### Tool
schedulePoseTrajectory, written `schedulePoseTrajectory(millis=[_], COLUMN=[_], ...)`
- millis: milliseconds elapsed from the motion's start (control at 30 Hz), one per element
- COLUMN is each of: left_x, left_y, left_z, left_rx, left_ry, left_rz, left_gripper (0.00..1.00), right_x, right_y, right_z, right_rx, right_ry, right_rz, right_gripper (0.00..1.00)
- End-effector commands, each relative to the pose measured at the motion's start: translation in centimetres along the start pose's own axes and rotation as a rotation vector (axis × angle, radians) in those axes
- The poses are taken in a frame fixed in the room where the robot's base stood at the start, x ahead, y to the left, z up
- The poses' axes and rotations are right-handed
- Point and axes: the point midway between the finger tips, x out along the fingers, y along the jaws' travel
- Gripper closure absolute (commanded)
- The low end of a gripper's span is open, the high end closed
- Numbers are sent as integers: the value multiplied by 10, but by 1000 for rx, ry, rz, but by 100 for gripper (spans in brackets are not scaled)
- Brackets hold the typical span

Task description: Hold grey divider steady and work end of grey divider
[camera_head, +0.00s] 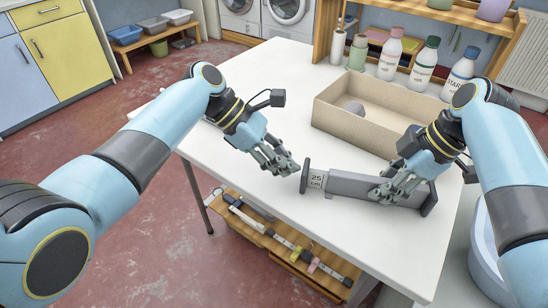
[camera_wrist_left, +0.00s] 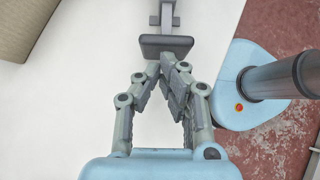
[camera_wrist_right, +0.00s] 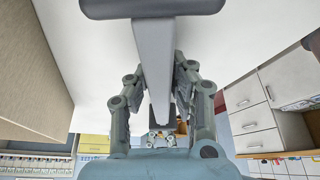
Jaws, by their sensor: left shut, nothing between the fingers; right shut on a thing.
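The grey divider (camera_head: 345,184) lies along the front right of the white table, with a flat plate at each end and a "25 cm" label near its left end. My right gripper (camera_head: 388,194) is shut on the divider right of its middle; in the right wrist view the fingers flank the bar (camera_wrist_right: 153,50). My left gripper (camera_head: 291,168) is shut and empty just left of the divider's left end plate. In the left wrist view its fingertips (camera_wrist_left: 165,62) are close to that end plate (camera_wrist_left: 166,46); I cannot tell whether they touch it.
An open beige box (camera_head: 335,118) with a grey round thing inside stands behind the divider. Bottles (camera_head: 424,64) stand at the back right. The white table (camera_head: 270,90) is clear at the left and front. A wooden shelf (camera_head: 290,252) with tools sits below its front edge.

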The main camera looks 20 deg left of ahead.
Motion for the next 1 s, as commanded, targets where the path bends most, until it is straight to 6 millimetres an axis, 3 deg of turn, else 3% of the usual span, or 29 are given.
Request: schedulePoseTrajectory(millis=[367, 667, 1000], left_x=[3, 33, 32], left_y=[0, 0, 0], left_z=[3, 33, 33], left_rx=[0, 1, 1], left_ry=[-1, -2, -3], left_rz=[0, -2, -1], left_gripper=[100, 100, 100], right_x=[0, 0, 1], right_y=[0, 0, -1], right_z=[0, 0, -2], right_rx=[0, 0, -1], right_ry=[0, 1, 4], right_rz=[0, 0, -2], right_gripper=[100, 100, 100])
